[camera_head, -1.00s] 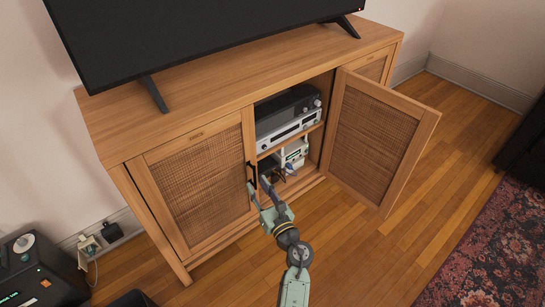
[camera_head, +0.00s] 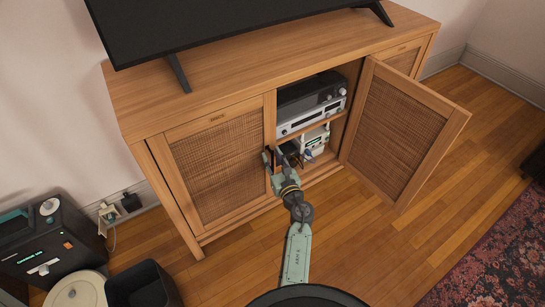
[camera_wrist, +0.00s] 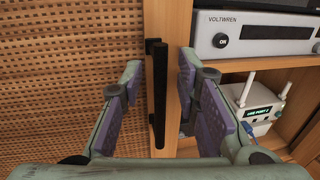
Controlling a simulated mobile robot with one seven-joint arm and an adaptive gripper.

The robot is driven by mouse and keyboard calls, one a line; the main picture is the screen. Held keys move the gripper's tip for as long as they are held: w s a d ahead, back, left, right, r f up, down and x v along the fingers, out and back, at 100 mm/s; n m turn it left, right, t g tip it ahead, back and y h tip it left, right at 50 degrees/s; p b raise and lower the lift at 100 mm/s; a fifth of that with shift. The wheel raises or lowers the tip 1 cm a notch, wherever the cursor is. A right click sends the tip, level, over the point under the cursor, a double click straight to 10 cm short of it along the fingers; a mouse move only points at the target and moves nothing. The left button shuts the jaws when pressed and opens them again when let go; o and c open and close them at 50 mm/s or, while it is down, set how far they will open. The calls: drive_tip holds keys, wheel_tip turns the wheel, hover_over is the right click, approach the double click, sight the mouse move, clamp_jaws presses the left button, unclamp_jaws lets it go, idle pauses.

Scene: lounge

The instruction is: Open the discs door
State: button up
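The wooden cabinet has a closed left door with a woven panel (camera_head: 215,170). I cannot read the small label on its frame, so I cannot confirm it is the discs door. Its upright black bar handle (camera_wrist: 158,95) shows in the wrist view near the door's right edge. My gripper (camera_wrist: 160,90) is open, with one purple-padded finger on each side of the handle and visible gaps to both. In the head view my gripper (camera_head: 275,158) is at this handle and largely hides it. Another woven door (camera_head: 395,130) stands wide open to the right.
The open middle compartment holds a silver player (camera_head: 310,118) and a white router (camera_head: 315,140). A television (camera_head: 220,25) stands on top. A dark bin (camera_head: 143,287) and a black device (camera_head: 45,245) are at lower left. Wooden floor (camera_head: 370,245) is clear in front.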

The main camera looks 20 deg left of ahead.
drive_tip(key=shift+w+a, duration=0.1)
drive_tip(key=shift+c, duration=0.4)
clamp_jaws()
idle(0.5)
